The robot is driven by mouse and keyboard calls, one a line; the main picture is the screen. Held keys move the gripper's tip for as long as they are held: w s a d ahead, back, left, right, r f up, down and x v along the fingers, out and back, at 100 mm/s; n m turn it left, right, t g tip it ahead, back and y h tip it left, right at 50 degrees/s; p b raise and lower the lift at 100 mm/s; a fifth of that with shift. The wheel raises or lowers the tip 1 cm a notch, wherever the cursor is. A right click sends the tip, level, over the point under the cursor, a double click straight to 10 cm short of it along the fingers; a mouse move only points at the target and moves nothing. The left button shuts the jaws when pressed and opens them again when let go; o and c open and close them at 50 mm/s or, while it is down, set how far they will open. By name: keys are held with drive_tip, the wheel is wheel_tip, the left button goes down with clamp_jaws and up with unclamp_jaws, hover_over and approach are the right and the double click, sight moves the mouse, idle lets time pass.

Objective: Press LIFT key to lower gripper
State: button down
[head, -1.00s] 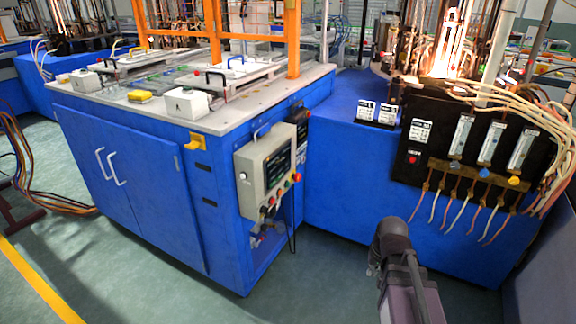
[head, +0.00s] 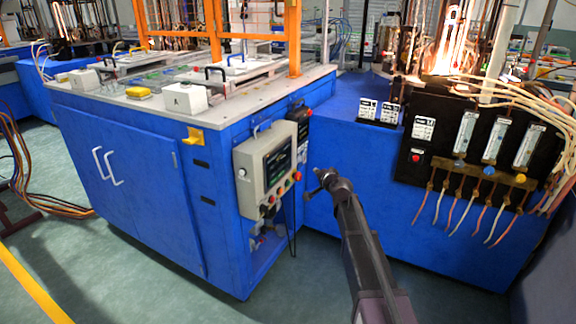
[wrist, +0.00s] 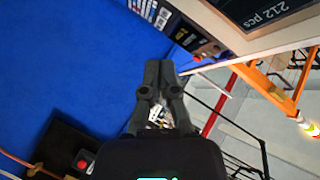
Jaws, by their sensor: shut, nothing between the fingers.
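A grey control panel (head: 264,166) with a dark screen and a row of coloured buttons (head: 271,197) hangs on the blue cabinet's right face. A narrow dark unit (head: 300,122) sits beside it. I cannot read a LIFT label on either. My gripper (head: 317,183) is in front of and right of the panel, apart from it. In the wrist view my fingers (wrist: 159,66) are together with nothing between them. The panel's screen (wrist: 262,14) shows "212 pcs" at upper right there. A dark unit with small labels (wrist: 160,14) shows at the top.
The blue cabinet (head: 120,180) stands at left, with white boxes (head: 184,98) on its grey top. At right is a black board (head: 470,150) with flow meters and hanging hoses. Flames (head: 450,40) glow behind it. The green floor (head: 300,290) in front is clear.

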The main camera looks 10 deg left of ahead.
sight(290, 161)
drive_tip(key=shift+w+a+r, duration=0.2)
drive_tip(key=shift+w+r, duration=0.05)
drive_tip(key=shift+w, duration=0.2)
drive_tip(key=shift+a, duration=0.15)
drive_tip(key=shift+w+a, duration=0.5)
drive_tip(key=shift+a, duration=0.8)
drive_tip(key=shift+w+a, duration=0.45)
drive_tip(key=shift+a, duration=0.9)
drive_tip(key=shift+w+a, duration=0.5)
drive_tip(key=shift+a, duration=0.8)
drive_tip(key=shift+w+a, duration=0.25)
drive_tip(key=shift+a, duration=0.5)
drive_tip(key=shift+s+d, duration=0.1)
drive_tip(key=shift+d, duration=0.1)
drive_tip(key=shift+s+d, duration=0.15)
drive_tip(key=shift+d, duration=0.45)
drive_tip(key=shift+s+d, duration=0.3)
drive_tip(key=shift+d, duration=0.45)
drive_tip(key=shift+s+d, duration=0.25)
drive_tip(key=shift+d, duration=0.55)
drive_tip(key=shift+s+d, duration=0.3)
drive_tip(key=shift+d, duration=0.45)
